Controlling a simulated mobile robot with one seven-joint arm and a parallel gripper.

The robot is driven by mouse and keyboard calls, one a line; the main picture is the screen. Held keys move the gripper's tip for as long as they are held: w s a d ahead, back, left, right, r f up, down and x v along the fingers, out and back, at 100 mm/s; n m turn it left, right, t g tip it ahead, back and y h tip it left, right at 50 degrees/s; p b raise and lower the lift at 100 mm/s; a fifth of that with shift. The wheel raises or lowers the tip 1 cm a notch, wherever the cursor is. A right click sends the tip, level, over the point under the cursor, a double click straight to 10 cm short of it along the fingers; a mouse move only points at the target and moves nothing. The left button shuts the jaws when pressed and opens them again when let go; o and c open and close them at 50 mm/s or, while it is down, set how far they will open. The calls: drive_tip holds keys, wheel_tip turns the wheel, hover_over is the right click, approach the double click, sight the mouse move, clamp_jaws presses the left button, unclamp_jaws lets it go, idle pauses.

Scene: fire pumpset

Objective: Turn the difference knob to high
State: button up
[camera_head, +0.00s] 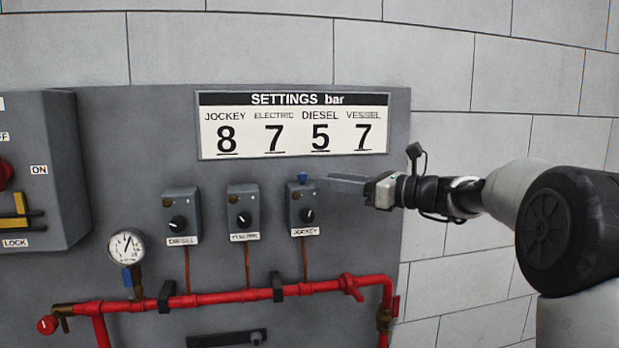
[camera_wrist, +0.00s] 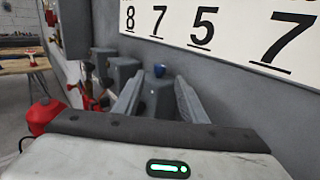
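Three grey switch boxes hang on the panel, labelled diesel (camera_head: 181,215), electric (camera_head: 243,211) and jockey (camera_head: 302,208). Each has a black dial on its front.
A settings sign (camera_head: 292,124) is above the boxes. A pressure gauge (camera_head: 126,247) and red pipes (camera_head: 220,298) are below. A control cabinet (camera_head: 45,170) with a lock lever is at the left. The panel surface beside the jockey box is clear.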

sight(310, 185)
drive_tip(key=x, duration=0.7)
drive_tip(key=shift+f, duration=0.1)
clamp_jaws()
